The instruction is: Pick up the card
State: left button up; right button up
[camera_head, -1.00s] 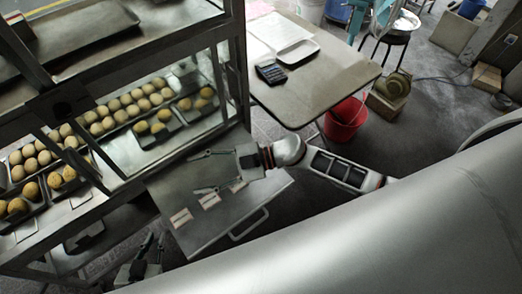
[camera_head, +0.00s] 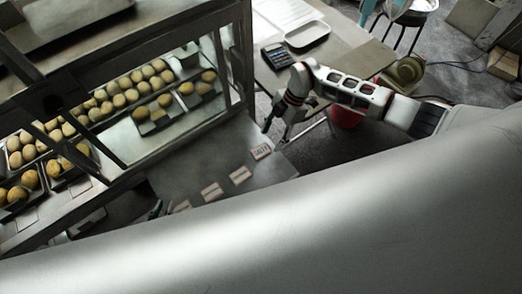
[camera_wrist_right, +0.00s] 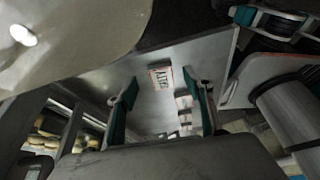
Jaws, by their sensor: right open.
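Several small white cards with red print lie in a row on the metal shelf (camera_head: 187,167). The farthest card (camera_head: 260,151) is nearest my right gripper (camera_head: 277,130); the others (camera_head: 240,175) run down to the left. My right gripper is open, above the shelf's far right end. In the right wrist view, the farthest card (camera_wrist_right: 161,76) shows in the gap between its two fingers (camera_wrist_right: 163,106), apart from both, with other cards (camera_wrist_right: 183,102) beyond. My left gripper (camera_head: 155,209) shows only as dark fingertips at the shelf's lower left edge, mostly hidden by my body.
A glass-sided rack with trays of buns (camera_head: 120,97) stands at the left. A table (camera_head: 345,50) with a calculator (camera_head: 277,56) and white tray (camera_head: 307,33) stands behind my right arm. A red bucket (camera_head: 345,118) is on the floor, partly covered by the arm.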

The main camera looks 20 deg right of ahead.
jog(key=x, duration=0.4)
jog(key=shift+a, duration=0.1)
jog(key=c, duration=1.1)
notch_tip(320, 180, up, 20)
notch_tip(320, 180, up, 17)
jog(key=m+t, duration=0.4)
jog(key=m, duration=0.6)
send_over(267, 147)
jog(key=s+d, duration=0.3)
jog(key=d, duration=0.5)
jog(key=shift+w+r, duration=0.15)
jog(key=shift+w, duration=0.1)
